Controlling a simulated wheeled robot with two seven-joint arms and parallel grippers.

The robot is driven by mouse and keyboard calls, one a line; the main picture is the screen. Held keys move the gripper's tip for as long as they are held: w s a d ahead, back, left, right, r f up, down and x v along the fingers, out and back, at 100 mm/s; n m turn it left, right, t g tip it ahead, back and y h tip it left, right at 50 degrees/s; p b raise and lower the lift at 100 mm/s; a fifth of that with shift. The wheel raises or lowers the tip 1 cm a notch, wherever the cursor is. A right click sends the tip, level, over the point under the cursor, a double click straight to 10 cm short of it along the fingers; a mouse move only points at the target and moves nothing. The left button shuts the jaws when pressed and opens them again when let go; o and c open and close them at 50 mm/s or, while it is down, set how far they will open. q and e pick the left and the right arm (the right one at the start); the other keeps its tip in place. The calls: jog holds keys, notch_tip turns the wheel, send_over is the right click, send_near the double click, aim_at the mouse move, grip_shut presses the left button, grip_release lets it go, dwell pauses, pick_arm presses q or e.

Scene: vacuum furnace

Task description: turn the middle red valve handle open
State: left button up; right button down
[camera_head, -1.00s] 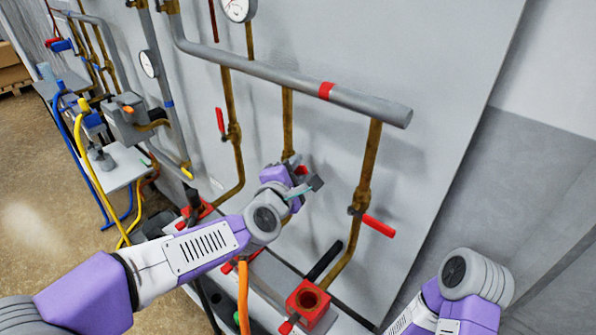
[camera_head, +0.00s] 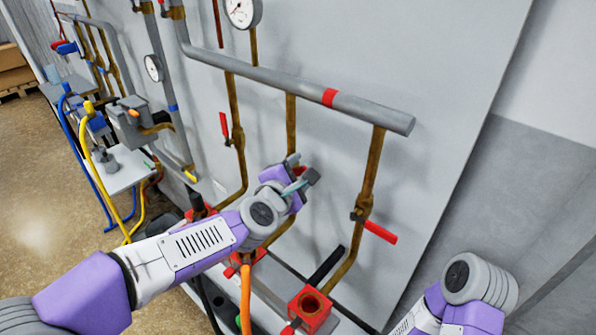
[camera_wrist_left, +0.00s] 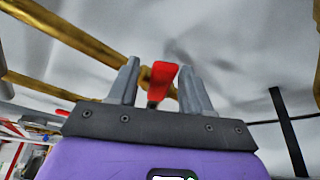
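The middle red valve handle (camera_head: 299,170) is mostly hidden behind my left gripper in the head view. In the left wrist view the red handle (camera_wrist_left: 162,78) stands between the two grey fingers, with a visible gap on each side. My left gripper (camera_head: 302,168) is open at the middle brass pipe (camera_head: 291,120). Its fingers (camera_wrist_left: 160,85) are apart and not closed on the handle. My right gripper is out of view; only part of my right arm shows at the lower right.
A left red handle (camera_head: 224,125) points up along its pipe. A right red handle (camera_head: 380,232) sticks out sideways from its pipe. A grey horizontal pipe (camera_head: 270,72) runs above. A red block (camera_head: 310,307) and hoses lie below.

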pick_arm(q)
jog(key=p+v, duration=0.2)
jog(key=v, duration=0.5)
jog(key=shift+s, duration=0.3)
jog(key=shift+a+r, duration=0.1)
